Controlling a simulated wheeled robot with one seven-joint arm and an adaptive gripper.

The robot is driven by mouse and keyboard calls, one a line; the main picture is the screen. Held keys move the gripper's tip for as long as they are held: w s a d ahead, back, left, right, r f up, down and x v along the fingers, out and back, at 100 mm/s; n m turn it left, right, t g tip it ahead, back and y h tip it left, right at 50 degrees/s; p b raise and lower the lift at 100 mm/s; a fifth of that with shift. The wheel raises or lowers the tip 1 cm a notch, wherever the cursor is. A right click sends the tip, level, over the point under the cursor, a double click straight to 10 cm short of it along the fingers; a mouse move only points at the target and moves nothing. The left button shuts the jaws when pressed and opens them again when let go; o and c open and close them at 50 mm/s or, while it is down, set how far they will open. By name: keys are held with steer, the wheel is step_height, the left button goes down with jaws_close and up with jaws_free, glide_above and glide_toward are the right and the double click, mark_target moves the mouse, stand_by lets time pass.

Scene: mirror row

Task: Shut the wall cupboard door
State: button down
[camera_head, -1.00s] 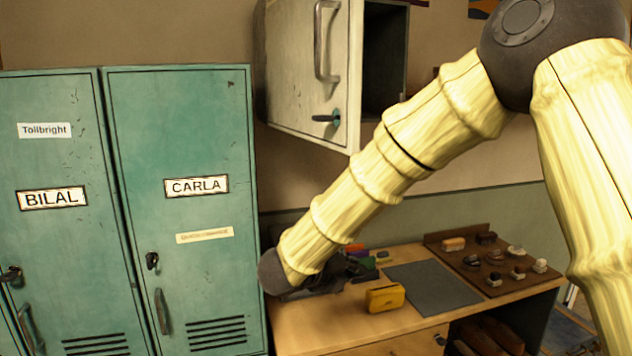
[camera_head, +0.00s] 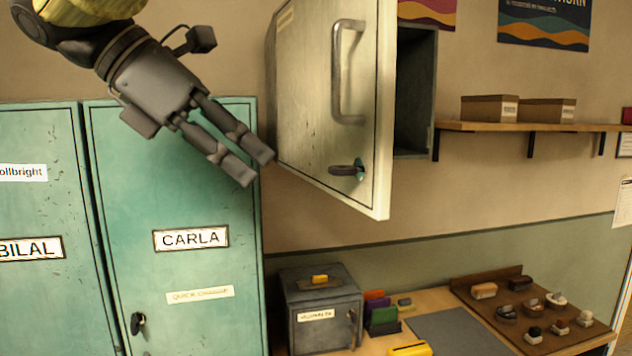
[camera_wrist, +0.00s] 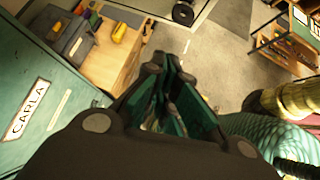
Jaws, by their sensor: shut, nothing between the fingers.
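The wall cupboard door (camera_head: 330,110) is pale and scuffed, with a long bar handle (camera_head: 347,75) and a lock with a key (camera_head: 347,170). It stands open, swung out from the wall, and the cupboard's dark inside (camera_head: 412,95) shows to its right. My gripper (camera_head: 254,167) is shut and empty in the head view. It is to the left of the door, in front of the CARLA locker, and looks apart from the door. The wrist view shows its fingers from behind; the door cannot be made out there.
Green lockers (camera_head: 170,270) stand at the left. Below the door are a workbench (camera_head: 440,298) with a dark metal box (camera_head: 320,305), a yellow case (camera_head: 410,349) and a rack of small items (camera_head: 530,300). A shelf (camera_head: 530,127) with two boxes is on the wall at right.

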steer(key=w+d+f+p, duration=0.3)
steer(key=d+f+p, duration=0.3)
steer(key=d, duration=0.4)
steer(key=shift+p, duration=0.3)
steer(key=shift+w+f, duration=0.1)
steer(key=shift+w, duration=0.1)
